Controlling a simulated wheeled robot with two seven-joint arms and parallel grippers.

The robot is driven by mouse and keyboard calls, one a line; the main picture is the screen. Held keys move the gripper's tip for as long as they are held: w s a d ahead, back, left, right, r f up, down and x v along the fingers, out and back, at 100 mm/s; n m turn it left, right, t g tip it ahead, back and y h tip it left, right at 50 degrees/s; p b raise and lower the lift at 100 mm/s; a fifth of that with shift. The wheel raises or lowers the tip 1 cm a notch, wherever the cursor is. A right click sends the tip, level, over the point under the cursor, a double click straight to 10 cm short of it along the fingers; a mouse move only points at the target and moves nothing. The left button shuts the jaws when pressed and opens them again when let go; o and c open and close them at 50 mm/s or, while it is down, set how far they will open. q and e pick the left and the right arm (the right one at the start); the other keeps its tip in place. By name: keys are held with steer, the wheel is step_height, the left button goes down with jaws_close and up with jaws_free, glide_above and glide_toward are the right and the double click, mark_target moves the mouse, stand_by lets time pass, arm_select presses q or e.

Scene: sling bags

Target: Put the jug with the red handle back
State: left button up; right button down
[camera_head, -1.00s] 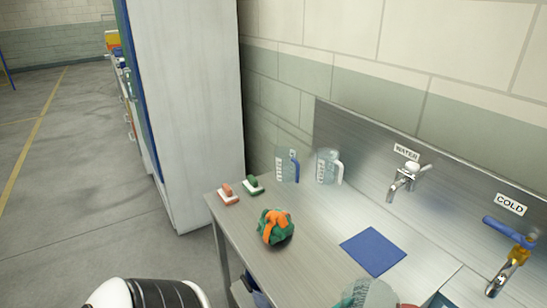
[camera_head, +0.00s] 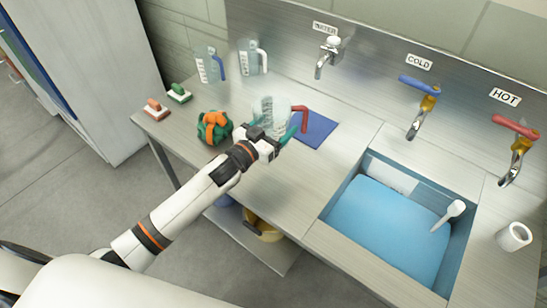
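The clear jug with the red handle (camera_head: 272,108) is upright over the counter, at the left edge of the blue mat (camera_head: 319,127). Its red handle points right. My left gripper (camera_head: 278,139) reaches in from the lower left and is shut on the jug's near lower side, with a teal finger beside it. I cannot tell whether the jug's base touches the counter. A jug with a blue handle (camera_head: 207,66) and a jug with a white handle (camera_head: 250,60) stand at the back left against the splashback. My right gripper is out of view.
A green and orange bundle (camera_head: 214,127) lies left of my gripper. Red (camera_head: 156,109) and green (camera_head: 179,93) brushes lie at the counter's left end. Taps line the splashback. A sink of blue water (camera_head: 388,225) and a white cup (camera_head: 513,236) are at right.

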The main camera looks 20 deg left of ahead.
arm_select(q)
step_height(320, 180, down, 9)
steer(key=shift+r, duration=0.15)
steer(key=shift+f, duration=0.2)
steer(key=shift+f, duration=0.2)
steer(key=o, duration=1.1)
steer(key=shift+o, duration=0.2)
